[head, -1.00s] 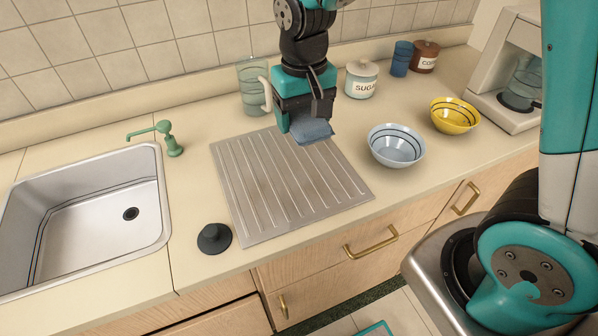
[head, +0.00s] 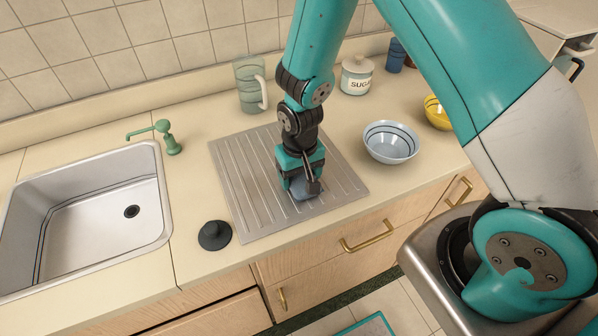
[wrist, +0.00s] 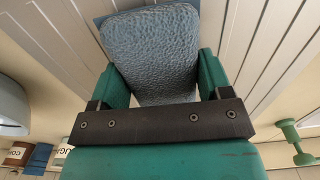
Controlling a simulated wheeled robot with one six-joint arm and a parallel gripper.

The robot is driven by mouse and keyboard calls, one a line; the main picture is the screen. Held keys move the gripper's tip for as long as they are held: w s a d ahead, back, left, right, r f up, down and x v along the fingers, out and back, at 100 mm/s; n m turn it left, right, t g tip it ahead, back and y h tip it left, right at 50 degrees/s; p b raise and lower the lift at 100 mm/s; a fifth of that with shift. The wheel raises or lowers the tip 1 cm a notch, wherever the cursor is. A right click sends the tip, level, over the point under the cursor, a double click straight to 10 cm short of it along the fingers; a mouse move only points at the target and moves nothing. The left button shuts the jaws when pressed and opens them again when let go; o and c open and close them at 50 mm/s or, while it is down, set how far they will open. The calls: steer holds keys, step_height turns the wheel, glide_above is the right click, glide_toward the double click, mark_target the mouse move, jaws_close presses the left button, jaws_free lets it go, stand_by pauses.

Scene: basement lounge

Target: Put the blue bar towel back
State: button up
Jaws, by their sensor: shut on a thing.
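The blue bar towel (wrist: 150,50) is a folded, textured grey-blue cloth. In the wrist view it sits between the two fingers of my gripper (wrist: 155,88), which is shut on it. In the head view my gripper (head: 303,188) is low over the ridged metal drainboard (head: 250,208), and only a small part of the towel (head: 302,190) shows beneath it. I cannot tell whether the towel touches the drainboard.
A black stopper (head: 214,236) lies near the drainboard's front left. A glass pitcher (head: 247,85), sugar jar (head: 356,75), blue-white bowl (head: 390,143) and yellow bowl (head: 437,112) stand behind and to the right.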

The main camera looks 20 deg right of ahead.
steer(key=shift+f, duration=0.25)
steer(key=o, duration=0.9)
steer(key=shift+r, duration=0.1)
step_height(320, 180, up, 12)
steer(key=b, duration=0.2)
steer(key=s+a+r+n+y, duration=0.1)
steer(key=s+r+n, duration=0.1)
steer(key=s+r, duration=0.3)
steer(key=s+a+r+n+y, duration=0.1)
steer(key=s+a+r+n, duration=0.1)
steer(key=s+r, duration=0.2)
steer(key=s+a+r+n+y, duration=0.1)
steer(key=s+r+n+y, duration=0.1)
steer(key=s+r, duration=0.3)
steer(key=shift+s+a+r+n, duration=0.1)
steer(key=shift+s+a+n, duration=0.1)
steer(key=shift+s, duration=0.5)
steer(key=shift+s+a+r+n, duration=0.1)
steer(key=shift+s+r+n, duration=0.1)
steer(key=shift+s, duration=0.55)
steer(key=shift+s+a+r+n, duration=0.1)
steer(key=shift+s+n, duration=0.1)
steer(key=shift+s, duration=0.5)
